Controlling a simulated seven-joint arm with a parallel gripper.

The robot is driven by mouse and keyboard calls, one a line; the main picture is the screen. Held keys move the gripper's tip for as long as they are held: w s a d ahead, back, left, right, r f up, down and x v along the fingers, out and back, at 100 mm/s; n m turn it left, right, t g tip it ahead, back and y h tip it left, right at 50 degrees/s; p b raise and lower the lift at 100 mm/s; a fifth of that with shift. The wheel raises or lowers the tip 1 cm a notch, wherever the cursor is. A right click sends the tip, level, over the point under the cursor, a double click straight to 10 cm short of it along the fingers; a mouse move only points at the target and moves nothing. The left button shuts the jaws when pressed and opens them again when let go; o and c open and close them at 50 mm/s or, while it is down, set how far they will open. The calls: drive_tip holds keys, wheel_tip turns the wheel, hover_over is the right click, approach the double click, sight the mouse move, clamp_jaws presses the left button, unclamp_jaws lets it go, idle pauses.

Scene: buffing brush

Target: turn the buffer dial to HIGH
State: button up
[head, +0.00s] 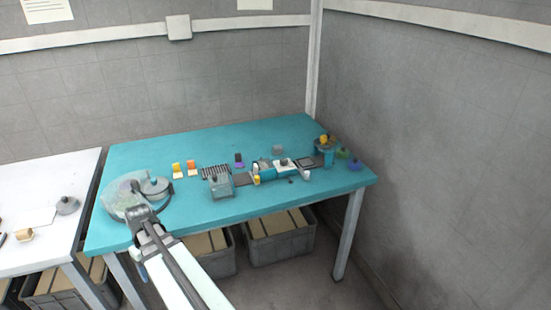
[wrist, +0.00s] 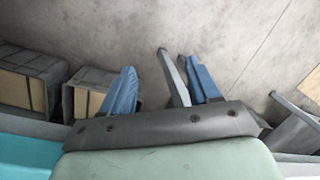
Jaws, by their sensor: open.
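In the head view, a teal and white device (head: 270,174) with a yellow end lies on the teal table, right of centre. A grey box (head: 221,187) with a dark knob on top stands to its left. The pictures are too small to show a dial's marks, setting or which part is the buffer dial. My gripper (wrist: 160,62) shows in the wrist view with two blue fingers spread apart and nothing held between them. It faces the floor and crates, away from the devices.
A yellow-topped teal holder (head: 325,145) and small knobs stand at the right. A round grey disc (head: 122,193) is by my arm. Crates (head: 280,235) sit below.

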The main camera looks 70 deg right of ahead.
drive_tip(key=w+d+r+t, duration=0.1)
drive_tip(key=d+r, duration=0.6)
drive_tip(key=r, duration=0.3)
wheel_tip(320, 180, up, 16)
drive_tip(key=m+h, duration=0.2)
drive_tip(key=m, duration=0.4)
hover_over(284, 159)
wheel_tip(284, 159, down, 14)
drive_tip(key=shift+a+r, duration=0.1)
drive_tip(key=shift+r, duration=0.15)
drive_tip(key=shift+c, duration=0.2)
